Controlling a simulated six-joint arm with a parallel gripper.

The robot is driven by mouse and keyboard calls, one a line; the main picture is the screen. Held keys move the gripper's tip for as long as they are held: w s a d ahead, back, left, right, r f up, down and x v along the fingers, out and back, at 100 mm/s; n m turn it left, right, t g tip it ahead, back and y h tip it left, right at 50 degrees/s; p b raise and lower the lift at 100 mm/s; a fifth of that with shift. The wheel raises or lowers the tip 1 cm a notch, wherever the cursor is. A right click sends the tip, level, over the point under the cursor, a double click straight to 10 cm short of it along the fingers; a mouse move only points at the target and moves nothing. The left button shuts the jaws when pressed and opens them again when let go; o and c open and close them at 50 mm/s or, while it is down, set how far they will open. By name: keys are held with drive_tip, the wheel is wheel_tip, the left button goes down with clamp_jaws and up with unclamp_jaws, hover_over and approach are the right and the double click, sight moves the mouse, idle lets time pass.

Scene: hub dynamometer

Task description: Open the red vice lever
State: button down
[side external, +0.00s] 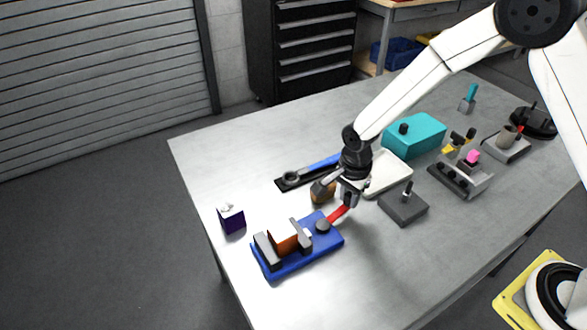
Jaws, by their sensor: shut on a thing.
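The blue-based vice (297,251) stands near the front left of the table, with grey jaws and an orange-brown block (283,245) between them. Its red lever (337,215) reaches from the round grey pivot (323,226) toward the upper right. My gripper (347,203) is at the lever's outer end, pointing down, shut on it. The fingers hide the lever's tip.
A dark purple box (231,219) stands left of the vice. A brown block (322,193) and a blue-handled wrench (320,165) lie behind my gripper. A grey block with a peg (404,205) stands to the right. The table's front is clear.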

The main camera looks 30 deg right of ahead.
drive_tip(key=shift+w, duration=0.15)
drive_tip(key=shift+w+a+n, duration=0.4)
drive_tip(key=shift+w+n, duration=0.35)
drive_tip(key=shift+n, duration=0.45)
drive_tip(key=shift+w+a+n, duration=0.35)
drive_tip(key=shift+w+n, duration=0.35)
drive_tip(key=shift+n, duration=0.5)
drive_tip(key=shift+c, duration=2.4)
unclamp_jaws()
drive_tip(key=shift+r, duration=0.1)
wheel_tip(320, 180, up, 8)
drive_tip(key=shift+f, duration=0.2)
